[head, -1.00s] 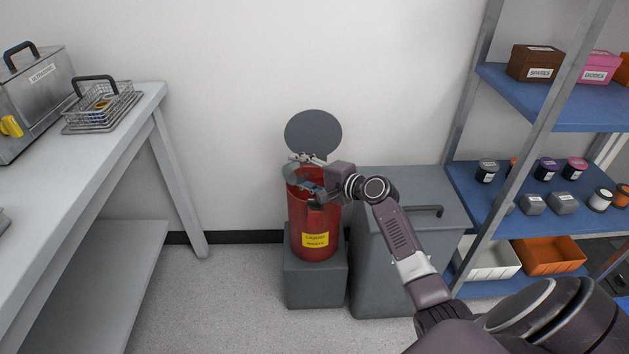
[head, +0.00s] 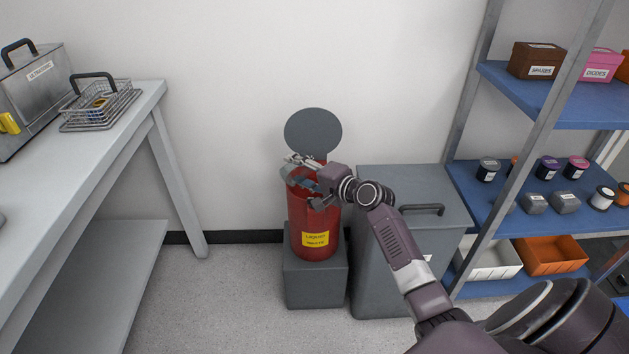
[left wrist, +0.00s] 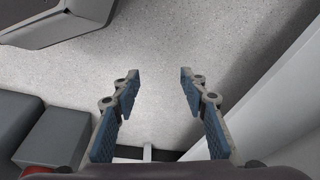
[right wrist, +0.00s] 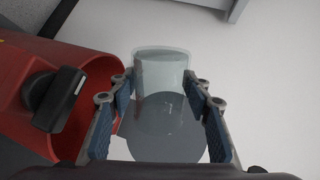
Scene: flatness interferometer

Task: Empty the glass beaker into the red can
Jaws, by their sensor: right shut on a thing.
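The red can (head: 315,225) has a yellow label, stands on a grey block and has its round grey lid (head: 313,130) raised behind it. My right gripper (head: 302,174) is at the can's open top, shut on the glass beaker. The clear beaker (right wrist: 162,68) shows between its fingers in the right wrist view, beside the can's rim (right wrist: 95,75), with the grey lid behind it. The beaker looks tilted over the opening in the head view, but it is small there; whether liquid is in it I cannot tell. My left gripper (left wrist: 157,78) is open and empty above the floor.
A grey bin (head: 400,250) with a handle stands close to the can's right. A blue shelf rack (head: 530,195) with jars and boxes is farther right. A white bench (head: 110,135) with a wire basket (head: 100,108) is at left. Floor between bench and can is clear.

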